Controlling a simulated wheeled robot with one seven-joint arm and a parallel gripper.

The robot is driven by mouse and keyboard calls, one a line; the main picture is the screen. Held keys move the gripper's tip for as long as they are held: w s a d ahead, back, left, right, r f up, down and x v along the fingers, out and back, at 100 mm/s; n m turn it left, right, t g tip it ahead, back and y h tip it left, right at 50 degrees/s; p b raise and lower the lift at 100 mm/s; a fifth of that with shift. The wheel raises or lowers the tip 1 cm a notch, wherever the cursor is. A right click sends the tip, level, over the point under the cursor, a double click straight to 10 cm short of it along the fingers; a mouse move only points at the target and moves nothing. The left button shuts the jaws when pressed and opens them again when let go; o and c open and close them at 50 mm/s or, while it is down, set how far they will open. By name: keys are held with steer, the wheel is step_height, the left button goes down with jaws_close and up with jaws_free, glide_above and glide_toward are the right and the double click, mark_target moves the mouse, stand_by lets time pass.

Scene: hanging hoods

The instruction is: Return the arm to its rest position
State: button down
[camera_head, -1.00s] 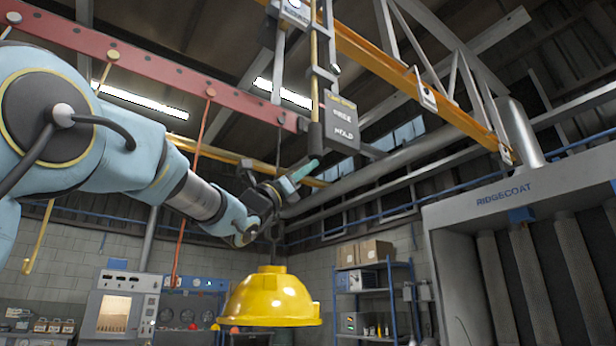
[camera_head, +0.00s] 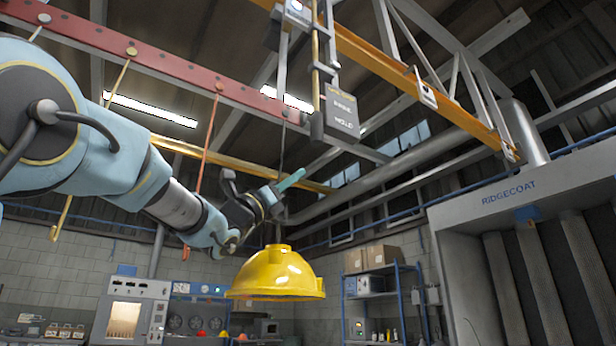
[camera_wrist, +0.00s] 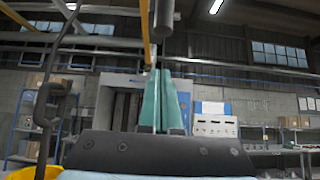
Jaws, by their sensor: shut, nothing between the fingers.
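My gripper (camera_head: 290,181) is at the end of my light-blue arm, in the middle of the head view. Its teal fingers are together with nothing between them, pointing right and slightly up. In the wrist view the teal fingers (camera_wrist: 161,98) stand upright side by side. A yellow hood (camera_head: 276,274) hangs from a thin dark rod just below my gripper, apart from the fingers. A sliver of the yellow hood shows at the lower left of the wrist view (camera_wrist: 36,173).
A red beam (camera_head: 180,68) with hanging hooks runs above my arm. A dark box with writing (camera_head: 341,112) hangs from the overhead rail, up and right of my gripper. A grey RIDGECOAT booth (camera_head: 480,205) stands at right. Shelves with cardboard boxes (camera_head: 375,258) stand behind.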

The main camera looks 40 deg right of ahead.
steer(key=shift+b+v, duration=0.45)
steer(key=shift+v, duration=1.5)
steer(key=shift+w, duration=0.15)
